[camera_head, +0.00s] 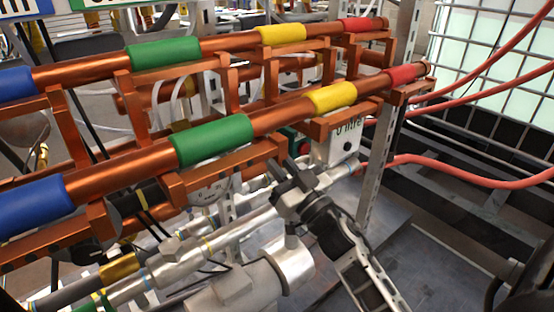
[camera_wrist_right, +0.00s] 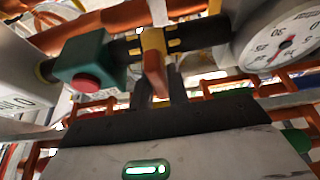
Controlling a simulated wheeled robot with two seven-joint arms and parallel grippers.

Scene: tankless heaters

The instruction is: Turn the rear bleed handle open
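A short orange-brown handle (camera_wrist_right: 154,72) hangs from a yellow collar on a dark pipe in the right wrist view. It looks like the bleed handle. My right gripper (camera_wrist_right: 160,88) has its two dark fingers apart, one on each side of the handle's lower end. I cannot tell whether they touch it. In the head view my right gripper (camera_head: 284,172) reaches up from the lower right, below the front copper pipe. The handle cannot be made out there. My left gripper is not in view.
A green box with a red button (camera_wrist_right: 85,65) sits left of the handle, and a round gauge (camera_wrist_right: 285,40) sits right. Copper pipes with coloured bands (camera_head: 275,120) run above my right gripper. Silver pipes (camera_head: 225,238) lie to its left. Red hoses (camera_head: 460,175) cross at right.

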